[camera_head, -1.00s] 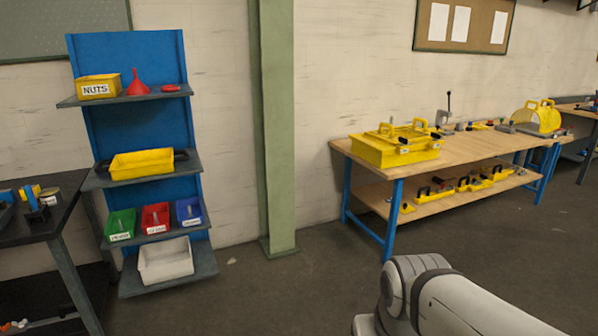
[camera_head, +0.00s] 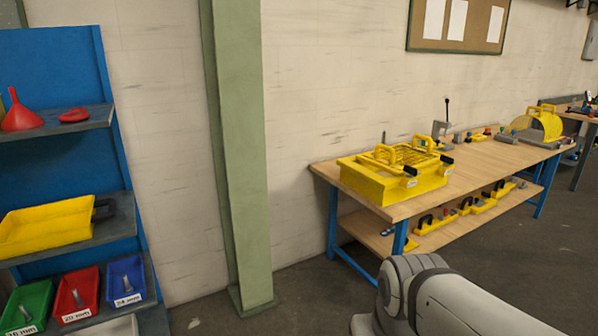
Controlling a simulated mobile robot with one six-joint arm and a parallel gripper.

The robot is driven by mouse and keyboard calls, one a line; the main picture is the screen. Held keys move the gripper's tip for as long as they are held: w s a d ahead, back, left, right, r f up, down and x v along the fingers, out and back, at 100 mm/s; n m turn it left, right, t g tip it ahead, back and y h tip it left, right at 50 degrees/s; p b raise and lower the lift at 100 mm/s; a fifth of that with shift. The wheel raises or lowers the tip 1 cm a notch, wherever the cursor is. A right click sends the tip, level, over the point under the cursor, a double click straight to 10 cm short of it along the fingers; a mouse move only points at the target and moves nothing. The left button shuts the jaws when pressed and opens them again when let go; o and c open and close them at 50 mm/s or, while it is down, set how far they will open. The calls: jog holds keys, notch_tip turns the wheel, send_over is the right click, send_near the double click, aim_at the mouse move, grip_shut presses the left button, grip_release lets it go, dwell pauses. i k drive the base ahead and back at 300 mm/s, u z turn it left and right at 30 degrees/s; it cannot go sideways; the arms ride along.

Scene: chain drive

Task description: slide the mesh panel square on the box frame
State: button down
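The yellow box frame (camera_head: 372,181) stands on the near left end of the wooden workbench. A yellow slatted or mesh panel with raised handles (camera_head: 404,158) lies on top of it. The panel looks slightly offset on the frame, but from here I cannot tell how far it is from square. My arm shows at the lower right, well in front of the bench. My gripper is outside the picture.
The wooden workbench (camera_head: 470,168) has blue legs and a lower shelf with yellow trays. A yellow mesh guard (camera_head: 545,122) stands at its far end. A green column (camera_head: 240,150) and a blue shelf rack (camera_head: 55,100) stand left. Open floor lies before the bench.

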aim_at(391, 159)
jog(key=z, duration=0.2)
jog(key=i, duration=1.8)
jog(key=z, duration=0.35)
jog(key=i, duration=1.55)
jog(key=z, duration=0.1)
